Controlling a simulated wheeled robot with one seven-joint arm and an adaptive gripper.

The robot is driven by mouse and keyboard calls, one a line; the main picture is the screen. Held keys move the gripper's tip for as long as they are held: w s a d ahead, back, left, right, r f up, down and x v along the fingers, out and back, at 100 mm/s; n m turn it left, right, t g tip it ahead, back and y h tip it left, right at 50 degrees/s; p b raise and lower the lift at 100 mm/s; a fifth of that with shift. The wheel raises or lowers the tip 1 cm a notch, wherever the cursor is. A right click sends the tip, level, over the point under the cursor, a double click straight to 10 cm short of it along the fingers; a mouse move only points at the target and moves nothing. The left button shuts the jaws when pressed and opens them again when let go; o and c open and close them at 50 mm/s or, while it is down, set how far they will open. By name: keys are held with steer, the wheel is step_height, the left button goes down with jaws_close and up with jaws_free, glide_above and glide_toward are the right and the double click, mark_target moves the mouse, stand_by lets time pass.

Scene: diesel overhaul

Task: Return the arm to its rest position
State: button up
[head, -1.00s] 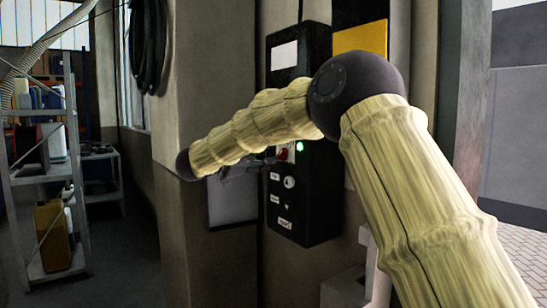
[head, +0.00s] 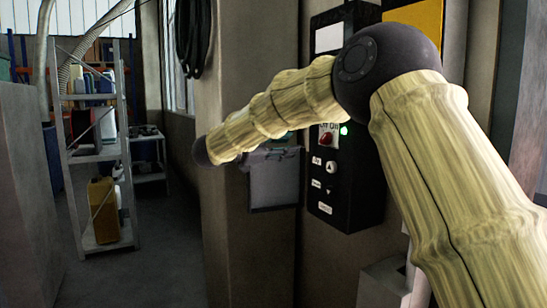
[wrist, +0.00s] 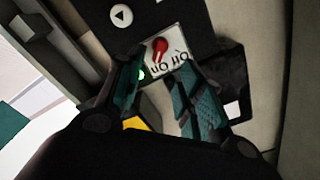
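My arm reaches from the right across the head view, with pale bamboo-like links and dark round joints. My gripper (wrist: 157,72) is open and empty in the wrist view, its two teal-padded fingers apart. In the head view only a bit of it shows behind the forearm. The black control panel (head: 345,205) hangs on the wall behind the arm. Its red switch (head: 326,138) and a lit green lamp (head: 344,131) show beside the forearm. In the wrist view the red switch (wrist: 160,48) is beyond the fingertips, apart from them, and its label is upside down.
A pillar (head: 235,250) stands left of the panel, with dark cables (head: 193,40) hung on it. A metal shelf (head: 97,150) with containers stands at the left, near a grey block (head: 25,190). The floor (head: 140,250) between shelf and pillar is clear.

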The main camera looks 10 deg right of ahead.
steer(key=w+d+f+n+t+y, duration=0.1)
steer(key=w+f+n+t+y, duration=0.25)
steer(key=f, duration=1.15)
steer(key=d+f+n+t+y, duration=0.15)
steer(key=f+n+t, duration=0.4)
steer(key=f, duration=0.95)
steer(key=s+f+n+g+y, duration=0.1)
steer(key=s+f+n+y, duration=0.2)
steer(key=f, duration=0.6)
steer(key=s+d+f+n+g+y+p, duration=0.1)
steer(key=s+f+n, duration=0.3)
steer(key=f, duration=0.5)
steer(key=s+f+n+g+y, duration=0.1)
steer(key=s+f+y, duration=0.2)
steer(key=s+f, duration=0.35)
steer(key=s+d+f+n+g+y, duration=0.2)
steer(key=s+f+n+g+y, duration=0.3)
steer(key=s+f, duration=1.55)
steer(key=s+d+f+g, duration=0.1)
steer(key=s+g, duration=0.6)
steer(key=s, duration=2.1)
steer(key=shift+s+d+f+p, duration=0.15)
steer(key=shift+d+f+p, duration=0.15)
steer(key=shift+f+p, duration=0.1)
